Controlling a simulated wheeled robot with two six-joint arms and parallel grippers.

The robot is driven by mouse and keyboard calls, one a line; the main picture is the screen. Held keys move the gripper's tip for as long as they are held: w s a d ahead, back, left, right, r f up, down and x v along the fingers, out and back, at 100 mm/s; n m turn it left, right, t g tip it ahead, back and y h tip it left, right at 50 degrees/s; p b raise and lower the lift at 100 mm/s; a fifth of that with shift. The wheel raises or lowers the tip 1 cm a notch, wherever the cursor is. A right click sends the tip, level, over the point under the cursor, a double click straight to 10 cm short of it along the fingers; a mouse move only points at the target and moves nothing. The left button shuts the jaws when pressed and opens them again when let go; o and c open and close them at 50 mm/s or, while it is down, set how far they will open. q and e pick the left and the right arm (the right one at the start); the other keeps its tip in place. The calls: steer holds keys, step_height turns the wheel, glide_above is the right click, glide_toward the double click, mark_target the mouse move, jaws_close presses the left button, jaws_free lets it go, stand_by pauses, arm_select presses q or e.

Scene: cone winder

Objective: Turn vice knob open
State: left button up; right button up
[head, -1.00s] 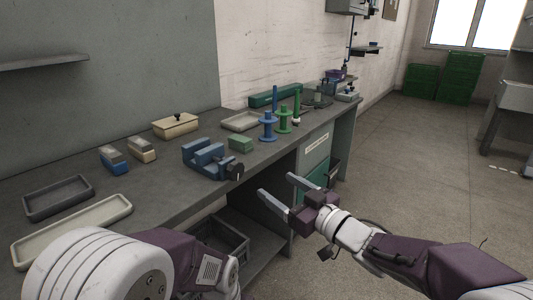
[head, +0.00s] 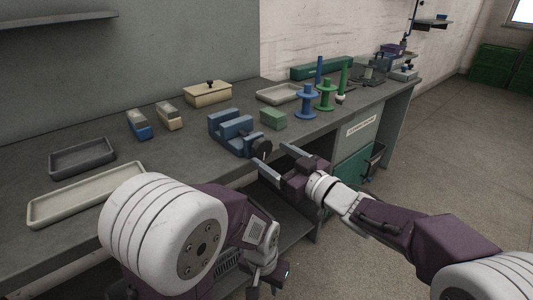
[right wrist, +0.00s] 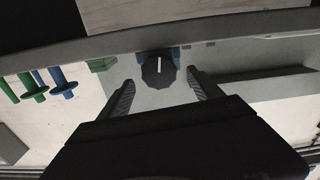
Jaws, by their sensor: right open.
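The blue vice (head: 232,133) sits at the front edge of the grey bench. Its dark knob (head: 263,147) faces out over that edge. In the right wrist view the knob (right wrist: 158,75) is a black disc with a white upright mark, centred between my fingers. My right gripper (head: 270,154) is open and empty, its fingertips close to the knob, one on each side in the wrist view. I cannot tell whether they touch it. My left gripper (head: 265,278) hangs low in front of the bench; its jaws are unclear.
A green block (head: 273,119) lies right of the vice, with blue (head: 308,103) and green (head: 326,97) spools beyond. A cream tray (head: 88,194), a dark tray (head: 82,158) and a lidded box (head: 208,94) are to the left. The floor at right is clear.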

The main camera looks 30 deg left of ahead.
mark_target(265, 150)
steer(key=x, duration=0.3)
steer(key=shift+w+a, duration=0.15)
steer(key=shift+a, duration=0.05)
steer(key=c, duration=1.4)
